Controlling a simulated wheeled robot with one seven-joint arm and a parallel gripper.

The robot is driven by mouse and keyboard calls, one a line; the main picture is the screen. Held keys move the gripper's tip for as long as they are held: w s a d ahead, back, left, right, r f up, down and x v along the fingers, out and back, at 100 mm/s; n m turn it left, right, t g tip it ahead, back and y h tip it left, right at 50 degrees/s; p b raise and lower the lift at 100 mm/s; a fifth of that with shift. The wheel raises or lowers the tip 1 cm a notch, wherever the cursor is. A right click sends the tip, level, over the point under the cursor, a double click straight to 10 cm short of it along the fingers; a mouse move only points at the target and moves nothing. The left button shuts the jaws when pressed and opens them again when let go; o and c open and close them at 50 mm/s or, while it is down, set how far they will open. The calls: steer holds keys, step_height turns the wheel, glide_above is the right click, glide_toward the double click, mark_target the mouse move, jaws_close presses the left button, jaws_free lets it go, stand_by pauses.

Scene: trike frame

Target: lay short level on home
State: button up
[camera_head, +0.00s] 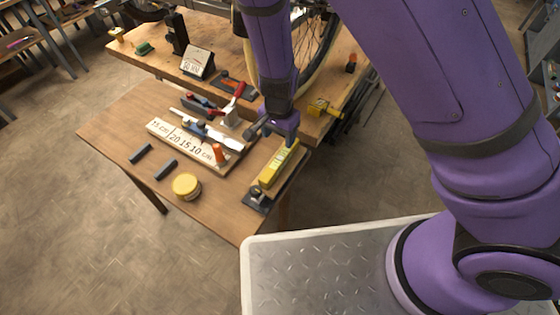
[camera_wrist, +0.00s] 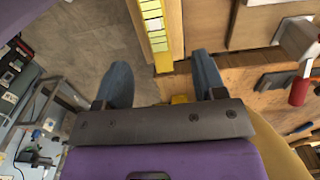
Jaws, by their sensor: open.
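The short level (camera_head: 277,165) is a yellow bar with pale windows, lying lengthwise on a dark, wood-edged base (camera_head: 257,199) at the right edge of the brown table. In the wrist view the level (camera_wrist: 155,30) runs down from the top, its end between my fingers in the picture. My gripper (camera_head: 274,125) is over the far end of the level, pointing down. Its two blue-grey fingers (camera_wrist: 162,72) are spread, with a gap on both sides of the level. I cannot tell how high the fingers are above it. No place marked home is readable.
Left of the level are a board with printed lengths (camera_head: 180,139), an orange cylinder (camera_head: 219,153), a yellow round tin (camera_head: 186,186) and two dark bars (camera_head: 165,169). A workbench (camera_head: 222,72) with a wheel stands behind. The table's front left is clear.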

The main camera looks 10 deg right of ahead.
mark_target(280, 158)
step_height(280, 158, down, 5)
steer(key=shift+f, duration=0.1)
steer(key=shift+s+d+f, duration=0.1)
steer(key=shift+s+f, duration=0.1)
steer(key=shift+f, duration=1.2)
steer(key=shift+s+f, duration=0.15)
steer(key=shift+f, duration=1.2)
jaws_close()
steer(key=shift+r, duration=0.1)
